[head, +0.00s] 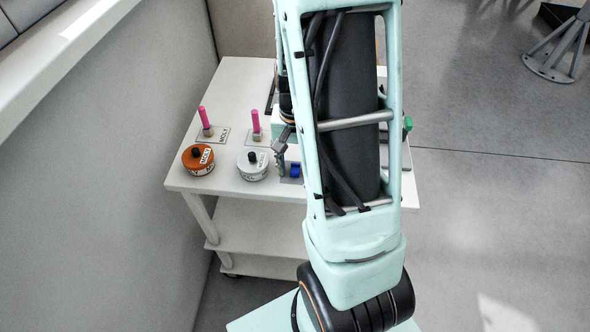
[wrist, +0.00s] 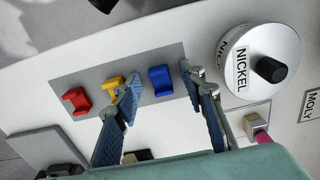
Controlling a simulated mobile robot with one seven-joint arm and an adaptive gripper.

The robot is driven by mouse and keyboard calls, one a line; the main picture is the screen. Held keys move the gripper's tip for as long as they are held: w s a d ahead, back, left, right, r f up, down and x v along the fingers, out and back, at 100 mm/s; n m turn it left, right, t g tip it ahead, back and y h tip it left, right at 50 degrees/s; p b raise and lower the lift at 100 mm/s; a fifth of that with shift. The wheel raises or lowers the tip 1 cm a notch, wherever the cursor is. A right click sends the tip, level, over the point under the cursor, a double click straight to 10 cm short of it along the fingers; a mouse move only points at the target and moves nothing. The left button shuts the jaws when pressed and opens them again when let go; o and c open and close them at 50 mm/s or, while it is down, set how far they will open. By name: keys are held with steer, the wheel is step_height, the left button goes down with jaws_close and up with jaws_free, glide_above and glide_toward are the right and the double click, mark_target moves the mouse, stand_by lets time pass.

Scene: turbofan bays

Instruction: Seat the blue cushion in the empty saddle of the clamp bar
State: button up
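The blue cushion (wrist: 162,82) is a small U-shaped block lying on a grey strip (wrist: 185,50), beside a yellow cushion (wrist: 114,84) and a red cushion (wrist: 76,101). The blue cushion also shows in the head view (head: 295,170), near the cart's front edge. My gripper (wrist: 160,79) is open, its fingers apart on either side of the blue cushion in the wrist view. I cannot tell how high the fingertips are above it. I cannot make out the clamp bar or its empty saddle; my arm covers much of the cart in the head view.
The white cart (head: 240,85) carries an orange tin (head: 198,160), a white nickel tin (head: 252,166) close to the blue cushion, and two pink-handled items (head: 204,118). A green part (head: 408,123) shows right of my arm. A grey wall (head: 100,170) stands at left.

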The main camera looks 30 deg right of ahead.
steer(key=c, duration=1)
steer(key=shift+r, duration=0.2)
